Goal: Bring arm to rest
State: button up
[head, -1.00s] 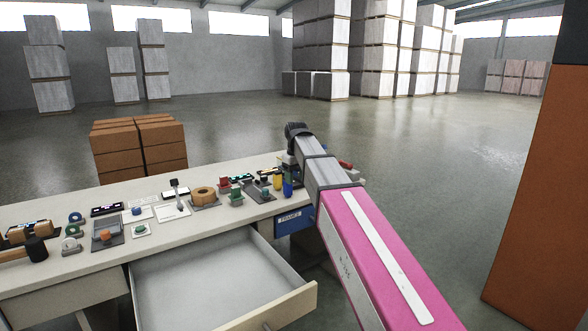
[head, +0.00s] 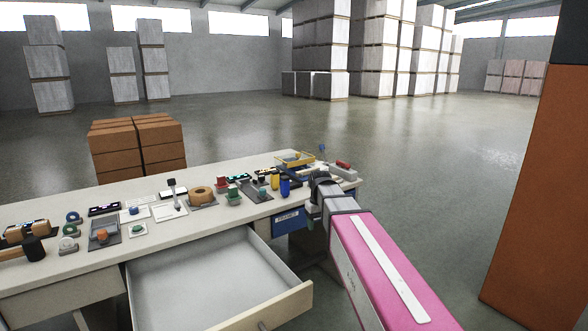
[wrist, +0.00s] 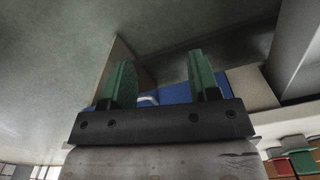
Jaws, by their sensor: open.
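My gripper (wrist: 160,80) shows in the wrist view with its two green fingers apart and nothing between them. Behind the fingers in that view is a blue surface (wrist: 180,94), likely the blue bin at the desk. In the head view my arm reaches forward at the right end of the desk (head: 60,267), and its wrist end (head: 322,185) is beside the desk's right part. The fingertips are mostly hidden there by my own arm.
An open, empty drawer (head: 205,280) juts out from the desk's front. A blue labelled bin (head: 288,220) is under the desktop. Several small parts, a hammer (head: 32,249) and a yellow-rimmed tray (head: 295,158) lie on top.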

jog(key=s+d+f+m, duration=0.2)
jog(key=s+d+f, duration=0.3)
jog(key=s+f, duration=0.3)
jog(key=s+d+f+m, duration=0.2)
jog(key=s+d+f, duration=0.2)
jog(key=s+f, duration=0.4)
jog(key=shift+s+d+f, duration=0.2)
jog(key=shift+d+f, duration=0.2)
jog(key=shift+f, duration=0.1)
